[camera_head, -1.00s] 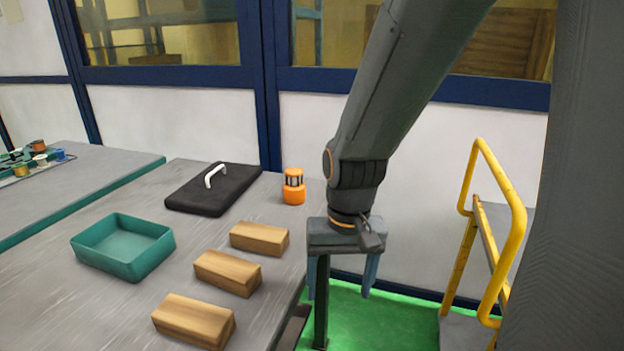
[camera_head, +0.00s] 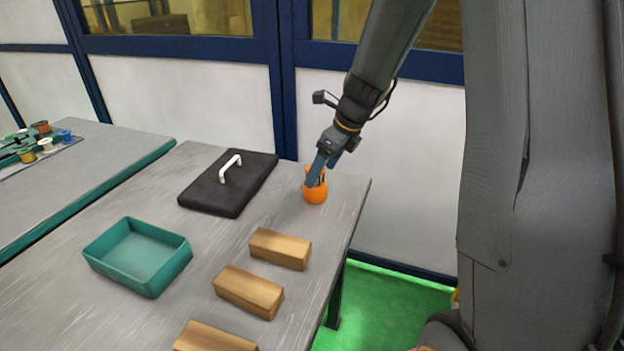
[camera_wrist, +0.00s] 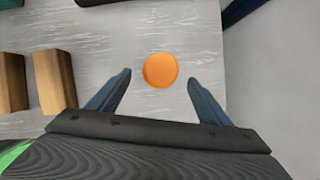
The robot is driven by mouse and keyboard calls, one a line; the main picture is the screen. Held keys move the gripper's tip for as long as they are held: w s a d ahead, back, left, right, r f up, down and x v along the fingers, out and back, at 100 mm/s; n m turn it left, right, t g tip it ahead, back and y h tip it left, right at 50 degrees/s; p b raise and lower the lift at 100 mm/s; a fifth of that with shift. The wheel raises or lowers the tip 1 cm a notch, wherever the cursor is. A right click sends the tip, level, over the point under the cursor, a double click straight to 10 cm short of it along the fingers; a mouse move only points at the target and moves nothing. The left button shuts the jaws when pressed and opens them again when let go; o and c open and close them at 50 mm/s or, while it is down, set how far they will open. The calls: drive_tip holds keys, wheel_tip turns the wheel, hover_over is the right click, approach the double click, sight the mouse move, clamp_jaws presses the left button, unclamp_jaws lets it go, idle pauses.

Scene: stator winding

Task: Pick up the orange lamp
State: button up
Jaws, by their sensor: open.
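The orange lamp (camera_head: 315,192) stands upright on the grey table near its far right corner. In the head view my gripper (camera_head: 318,170) is tilted down at the lamp and its fingers hide part of the lamp's upper half. In the wrist view the lamp shows from above as a round orange disc (camera_wrist: 160,70). It lies between the lines of my two open fingers (camera_wrist: 160,80), a little ahead of their tips, with a gap on each side. I cannot tell whether a finger touches it.
A black board with a white handle (camera_head: 228,184) lies left of the lamp. Several wooden blocks (camera_head: 280,249) lie toward the front. A teal tray (camera_head: 137,257) is at the left on the grey table (camera_head: 205,235). The table's right edge is close to the lamp.

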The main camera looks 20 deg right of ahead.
sight(315, 186)
drive_tip(key=shift+p+x, duration=0.35)
drive_tip(key=shift+x, duration=3.25)
drive_tip(key=c, duration=1.3)
